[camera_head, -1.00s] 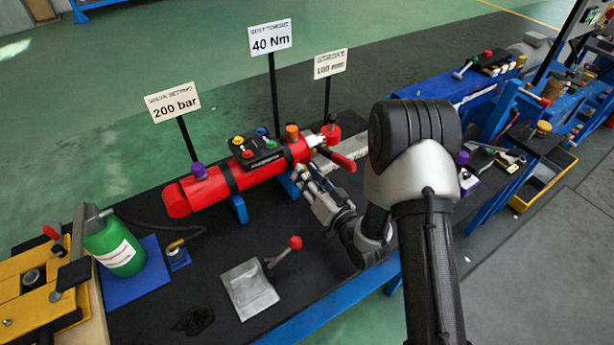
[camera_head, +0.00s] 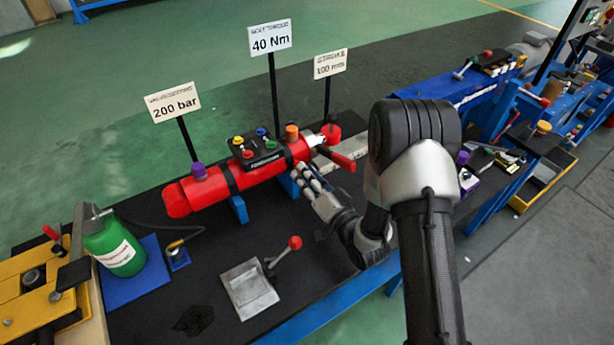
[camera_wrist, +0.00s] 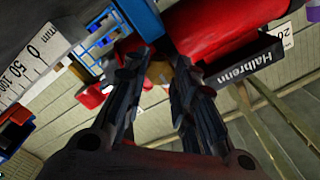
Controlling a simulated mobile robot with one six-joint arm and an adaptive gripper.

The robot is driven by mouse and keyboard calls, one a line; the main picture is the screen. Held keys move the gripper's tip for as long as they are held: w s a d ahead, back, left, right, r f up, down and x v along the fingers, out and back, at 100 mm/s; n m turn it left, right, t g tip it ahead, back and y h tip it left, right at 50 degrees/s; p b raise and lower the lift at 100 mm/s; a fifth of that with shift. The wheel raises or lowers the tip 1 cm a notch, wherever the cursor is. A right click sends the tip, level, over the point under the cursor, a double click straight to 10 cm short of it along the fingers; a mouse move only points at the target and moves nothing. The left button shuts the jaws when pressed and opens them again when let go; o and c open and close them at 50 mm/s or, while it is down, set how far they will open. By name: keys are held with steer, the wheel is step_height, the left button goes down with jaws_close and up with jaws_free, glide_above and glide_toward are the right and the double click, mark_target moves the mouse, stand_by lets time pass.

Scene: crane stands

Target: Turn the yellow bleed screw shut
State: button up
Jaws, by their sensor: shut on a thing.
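The red cylinder (camera_head: 235,182) lies along the dark bench, and its red body also shows at the top of the wrist view (camera_wrist: 205,25). My gripper (camera_head: 304,174) is at the near side of its right end. In the wrist view, my gripper (camera_wrist: 158,82) has its fingertips close together around a small yellow-orange piece, the bleed screw (camera_wrist: 158,70). The fingertips partly cover it. In the head view the screw is hidden behind my fingers. How far it is turned cannot be told.
A black valve block (camera_head: 263,150) with coloured knobs sits on the cylinder. A red lever handle (camera_head: 342,160) sticks out close to my gripper. A red-knobbed lever (camera_head: 294,243) and metal plate (camera_head: 249,288) lie nearer. A green bottle (camera_head: 113,245) stands left.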

steer(key=shift+f, duration=0.1)
steer(key=o, duration=1.1)
steer(key=v, duration=1.2)
